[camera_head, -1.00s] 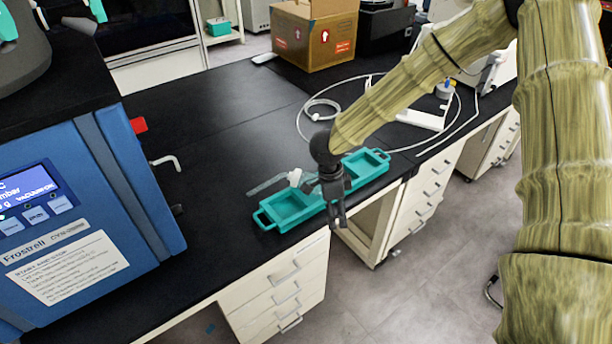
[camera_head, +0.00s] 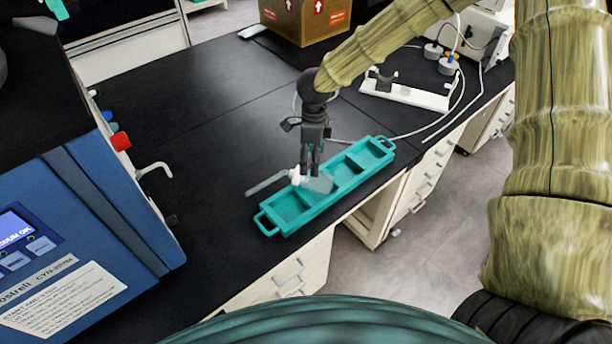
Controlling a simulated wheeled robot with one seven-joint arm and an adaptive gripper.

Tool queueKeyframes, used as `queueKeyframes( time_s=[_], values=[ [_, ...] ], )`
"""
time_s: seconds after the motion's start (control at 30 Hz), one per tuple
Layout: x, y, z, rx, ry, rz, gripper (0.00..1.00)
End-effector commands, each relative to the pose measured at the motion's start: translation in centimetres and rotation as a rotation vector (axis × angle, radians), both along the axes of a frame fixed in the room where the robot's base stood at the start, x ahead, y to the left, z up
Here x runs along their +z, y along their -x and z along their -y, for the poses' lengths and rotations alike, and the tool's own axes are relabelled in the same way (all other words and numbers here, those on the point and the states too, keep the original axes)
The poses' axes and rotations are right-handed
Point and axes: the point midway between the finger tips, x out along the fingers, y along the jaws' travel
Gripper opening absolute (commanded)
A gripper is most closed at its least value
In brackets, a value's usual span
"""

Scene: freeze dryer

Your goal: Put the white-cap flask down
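The white-cap flask (camera_head: 319,183) is a clear, pale body with a white cap (camera_head: 295,176) at its left. It lies tilted at the middle of a teal tray (camera_head: 267,223) on the black bench. A thin clear tube (camera_head: 266,183) extends left from the cap past the tray's back edge. My gripper (camera_head: 311,172) points down at the flask from above, and its dark fingers overlap the flask in the picture. The fingers look close together. I cannot tell whether they grip the flask, or whether the flask rests fully on the tray.
The blue freeze dryer (camera_head: 110,190), with a red knob (camera_head: 120,141) and a white valve handle (camera_head: 154,169), stands at the left. A white stand (camera_head: 408,92) and loose tubing lie behind right. A cardboard box (camera_head: 305,18) stands at the back. Bench (camera_head: 205,130) left of the tray is clear.

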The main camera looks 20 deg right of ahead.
Motion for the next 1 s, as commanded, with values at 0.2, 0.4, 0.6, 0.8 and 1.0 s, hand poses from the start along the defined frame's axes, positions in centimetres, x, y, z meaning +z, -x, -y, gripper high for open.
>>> queueKeyframes(
  time_s=[0.2,0.4,0.6,0.8,1.0],
  values=[
    [-1.9,0.2,0.0,-0.001,0.000,0.000,0.85],
    [-2.9,0.4,-0.1,0.001,0.001,-0.002,0.85],
    [-5.0,0.7,-0.1,0.003,0.003,-0.002,0.85],
    [-7.0,0.9,-0.2,0.002,0.001,0.000,0.85],
    [-7.4,0.9,-0.2,0.001,0.000,0.002,0.85]
  ],
)
